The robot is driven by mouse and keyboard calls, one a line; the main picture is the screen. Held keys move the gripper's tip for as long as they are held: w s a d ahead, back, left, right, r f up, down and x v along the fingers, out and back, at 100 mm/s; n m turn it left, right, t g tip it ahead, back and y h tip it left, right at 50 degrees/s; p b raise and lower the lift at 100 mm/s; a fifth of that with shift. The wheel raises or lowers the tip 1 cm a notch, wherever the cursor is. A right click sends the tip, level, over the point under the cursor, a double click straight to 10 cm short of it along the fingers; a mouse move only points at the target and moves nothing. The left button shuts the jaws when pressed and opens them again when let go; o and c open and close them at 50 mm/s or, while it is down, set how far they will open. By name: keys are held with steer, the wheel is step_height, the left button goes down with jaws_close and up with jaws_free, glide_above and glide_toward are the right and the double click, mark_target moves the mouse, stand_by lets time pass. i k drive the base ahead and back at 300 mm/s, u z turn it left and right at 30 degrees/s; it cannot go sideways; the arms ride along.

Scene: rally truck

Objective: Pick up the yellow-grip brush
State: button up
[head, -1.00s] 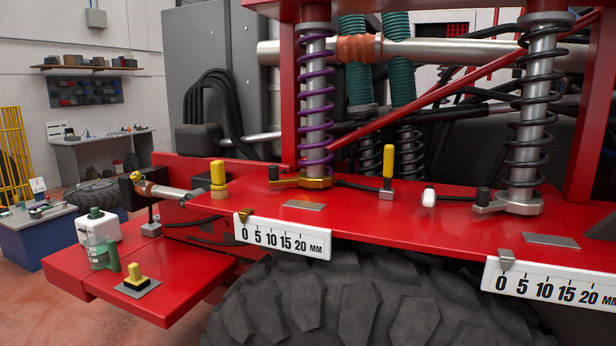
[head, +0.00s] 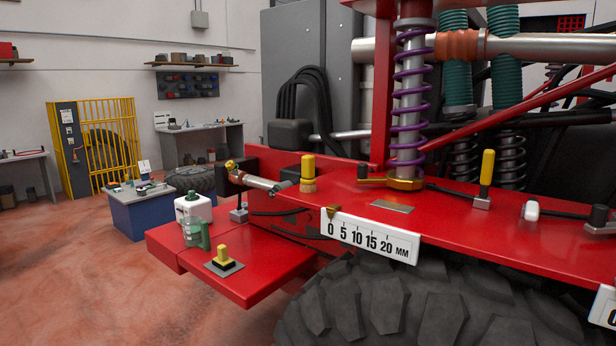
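Three upright things with yellow grips show on the red truck; which one is the brush I cannot tell for sure. One yellow grip with a tan lower part (head: 308,173) stands on the red ledge left of the purple spring. A taller yellow handle on a small grey block (head: 486,178) stands further right on the ledge. A short yellow knob with a black base (head: 223,257) sits on a grey plate on the lower red platform. My gripper is not in view.
The red platform (head: 262,282) also holds a white bottle with a green cap (head: 193,208) and a green-handled jar (head: 197,234). A ruler plate (head: 369,238) hangs from the ledge above a big tyre (head: 400,300). Open floor (head: 100,280) lies at left.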

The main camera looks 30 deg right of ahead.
mark_target(308, 186)
steer(key=k, duration=1.35)
steer(key=u, duration=0.3)
steer(key=i, duration=1.3)
steer(key=u, duration=0.7)
steer(key=i, duration=0.45)
steer(key=u, duration=0.3)
